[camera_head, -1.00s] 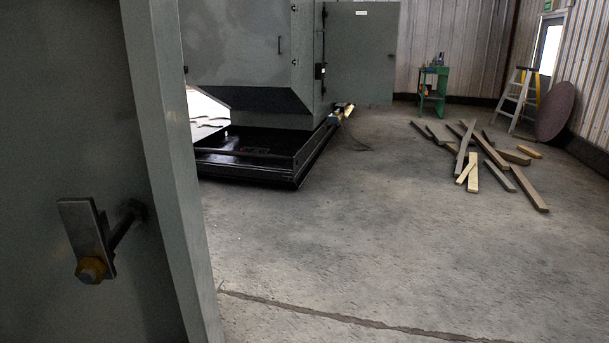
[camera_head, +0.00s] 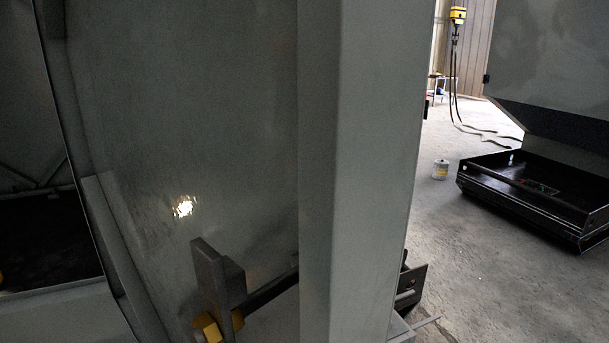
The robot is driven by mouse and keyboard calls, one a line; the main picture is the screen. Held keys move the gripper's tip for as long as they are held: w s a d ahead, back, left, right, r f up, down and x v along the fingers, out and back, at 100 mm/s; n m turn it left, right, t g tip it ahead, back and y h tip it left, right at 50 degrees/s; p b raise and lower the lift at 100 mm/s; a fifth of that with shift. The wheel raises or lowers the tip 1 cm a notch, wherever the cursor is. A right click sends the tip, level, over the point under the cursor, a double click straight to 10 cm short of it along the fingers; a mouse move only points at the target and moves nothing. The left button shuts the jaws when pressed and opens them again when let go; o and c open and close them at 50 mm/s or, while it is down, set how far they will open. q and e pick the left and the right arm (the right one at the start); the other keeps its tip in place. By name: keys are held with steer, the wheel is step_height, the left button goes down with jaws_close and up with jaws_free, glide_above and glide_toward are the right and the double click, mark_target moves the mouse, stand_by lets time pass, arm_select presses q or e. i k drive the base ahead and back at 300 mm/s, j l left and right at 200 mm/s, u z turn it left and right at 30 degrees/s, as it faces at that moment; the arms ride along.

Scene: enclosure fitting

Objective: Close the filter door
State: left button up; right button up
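The filter door (camera_head: 190,120) is a large grey-green panel that fills the left and middle of the head view, very close. Its thick folded edge (camera_head: 360,150) stands upright right of centre. A latch (camera_head: 215,280) with a flat grey metal plate and a yellow bolt sits low on the near face, with a dark bar running right from it. Left of the door, a dark opening (camera_head: 45,235) shows, so the door stands open. Neither of my grippers can be made out. A dark metal bracket-like part (camera_head: 412,285) shows past the door edge; I cannot tell what it belongs to.
A grey enclosure (camera_head: 550,60) stands over a black tray-like base (camera_head: 530,195) at the right. A yellow hanging control box (camera_head: 458,15) with cables is behind. Floor between door and base is clear.

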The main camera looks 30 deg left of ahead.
mark_target(279, 135)
steer(key=i+l+u, duration=0.1)
steer(key=u, duration=0.3)
steer(key=i+l+u, duration=0.1)
steer(key=u, duration=0.3)
steer(key=l+u, duration=0.25)
steer(key=u, duration=0.15)
steer(key=l+u, duration=0.2)
steer(key=u, duration=0.15)
steer(key=i+l+u, duration=0.1)
steer(key=l+u, duration=0.5)
steer(key=u, duration=0.15)
steer(key=l+u, duration=0.35)
steer(key=i, duration=0.05)
